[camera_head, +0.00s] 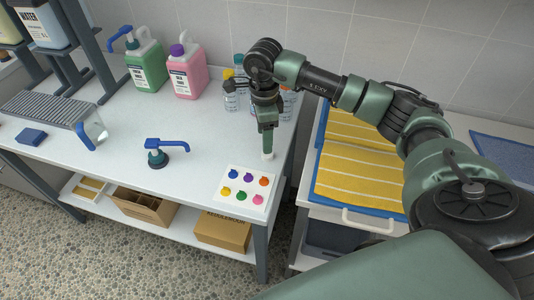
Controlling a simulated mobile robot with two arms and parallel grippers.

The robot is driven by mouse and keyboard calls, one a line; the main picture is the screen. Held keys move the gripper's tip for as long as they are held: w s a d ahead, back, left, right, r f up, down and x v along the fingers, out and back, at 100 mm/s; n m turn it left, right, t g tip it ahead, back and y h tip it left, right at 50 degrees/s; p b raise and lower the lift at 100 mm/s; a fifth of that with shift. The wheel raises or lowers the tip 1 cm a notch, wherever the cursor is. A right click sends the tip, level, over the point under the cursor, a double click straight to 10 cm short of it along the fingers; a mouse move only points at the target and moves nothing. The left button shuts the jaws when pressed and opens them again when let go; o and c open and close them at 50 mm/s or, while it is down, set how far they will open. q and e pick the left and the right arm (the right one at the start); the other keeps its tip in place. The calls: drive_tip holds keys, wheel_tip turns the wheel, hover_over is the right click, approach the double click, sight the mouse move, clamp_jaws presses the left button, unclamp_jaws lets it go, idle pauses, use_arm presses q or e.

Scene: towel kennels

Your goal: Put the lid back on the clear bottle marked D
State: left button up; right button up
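Several small clear bottles stand at the table's back right, partly behind my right arm. One with a yellow top (231,94) is the plainest. Their markings are too small to read, so I cannot tell which is D. A white tray (262,203) near the front right corner holds coloured lids: blue (233,174), purple (248,177), orange (264,181), yellow, green and pink. My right gripper (268,153) points down behind the tray, near the right edge. A small white piece shows at its tip; I cannot tell whether it is held. My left gripper is out of view.
A blue pump (157,152) stands mid-table. Green (147,68) and pink (187,75) jugs stand at the back. A grey rack (45,108) and blue block (31,137) are at left. Yellow towels (352,180) lie on a unit at right, past a gap.

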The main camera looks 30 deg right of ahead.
drive_tip(key=shift+f, duration=1.15)
drive_tip(key=shift+f, duration=0.1)
drive_tip(key=shift+d+f+p, duration=0.15)
drive_tip(key=shift+f+p, duration=0.2)
drive_tip(key=shift+p, duration=0.05)
drive_tip(key=f, duration=0.3)
drive_tip(key=f+p, duration=0.1)
drive_tip(key=shift+w+d+f, duration=0.2)
drive_tip(key=shift+d, duration=0.15)
clamp_jaws()
